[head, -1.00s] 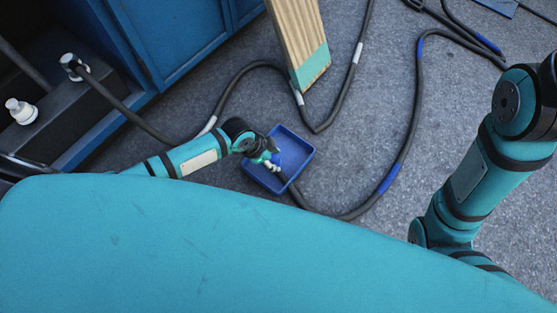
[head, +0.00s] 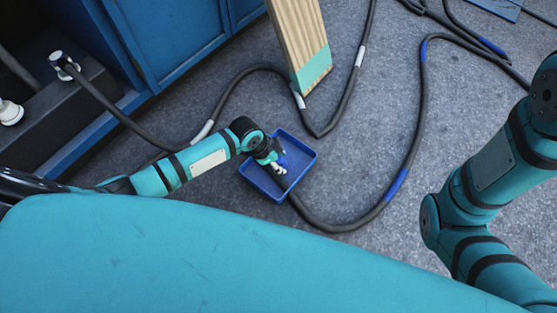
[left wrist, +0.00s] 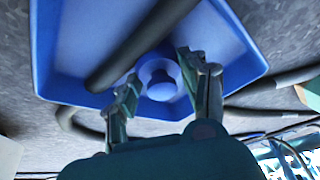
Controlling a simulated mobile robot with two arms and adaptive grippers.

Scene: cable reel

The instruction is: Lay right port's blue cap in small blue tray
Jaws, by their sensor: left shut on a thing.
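The small blue tray (head: 306,170) lies on the floor in the middle of the head view; it also fills the upper part of the left wrist view (left wrist: 55,60). My left gripper (head: 278,167) is over the tray. In the left wrist view, my left gripper (left wrist: 158,82) is shut on a round blue cap (left wrist: 161,84), with a finger on each side of it. The cap shows against the tray; I cannot tell whether it touches the tray's bottom. My right gripper is out of view.
A dark cable (left wrist: 130,50) crosses over the tray in the left wrist view and loops over the floor (head: 405,160). A wooden board (head: 300,45) stands behind the tray. A blue cabinet (head: 170,40) and a dark block with white-topped fittings (head: 60,58) are at left.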

